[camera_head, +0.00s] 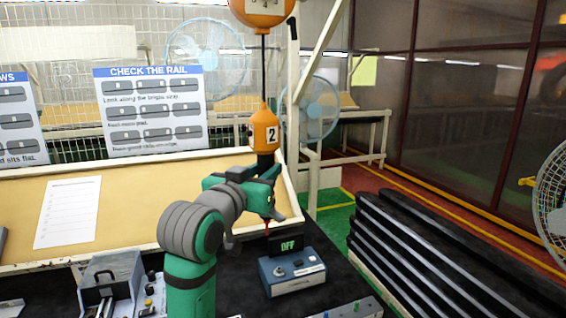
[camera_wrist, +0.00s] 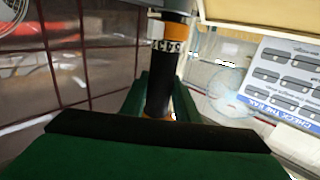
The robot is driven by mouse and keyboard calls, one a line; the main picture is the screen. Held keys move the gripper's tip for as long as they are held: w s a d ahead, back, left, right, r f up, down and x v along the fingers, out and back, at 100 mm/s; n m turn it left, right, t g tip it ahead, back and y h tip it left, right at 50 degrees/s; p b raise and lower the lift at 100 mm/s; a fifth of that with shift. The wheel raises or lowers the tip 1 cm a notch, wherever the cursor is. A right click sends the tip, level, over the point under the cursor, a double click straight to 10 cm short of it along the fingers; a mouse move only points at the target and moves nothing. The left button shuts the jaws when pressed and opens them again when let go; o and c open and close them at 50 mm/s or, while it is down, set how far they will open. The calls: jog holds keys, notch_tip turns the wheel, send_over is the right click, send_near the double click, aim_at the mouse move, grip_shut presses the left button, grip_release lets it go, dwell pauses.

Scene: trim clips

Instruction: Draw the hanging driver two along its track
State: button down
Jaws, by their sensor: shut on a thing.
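The hanging driver (camera_head: 264,135) is orange with a white label "2" and a dark lower body. It hangs upright on a thin cable from an orange balancer (camera_head: 263,10) at the top edge of the head view. My gripper (camera_head: 266,178) is shut around the driver's dark lower body, above the bench. In the wrist view the driver (camera_wrist: 159,90) shows as a dark shaft with orange parts and a white numbered ring, between the green fingers of my gripper (camera_wrist: 158,108). The track is not clearly visible.
A blue box (camera_head: 292,275) with a display reading "OFF" stands on the dark bench below the driver. A metal fixture (camera_head: 110,285) stands at left. A tan board (camera_head: 130,195) with a paper sheet lies behind. Black strips (camera_head: 430,260) are stacked at right.

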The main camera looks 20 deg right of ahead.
jog(key=s+a+f, duration=0.1)
jog(key=a, duration=2.7)
jog(key=s+a+f, duration=0.1)
jog(key=a+f, duration=0.1)
jog(key=a, duration=2.6)
jog(key=shift+a, duration=0.15)
jog(key=shift+w+d, duration=0.2)
jog(key=shift+d, duration=0.1)
jog(key=shift+s+a, duration=0.1)
jog(key=shift+a, duration=0.05)
jog(key=shift+s+a, duration=0.15)
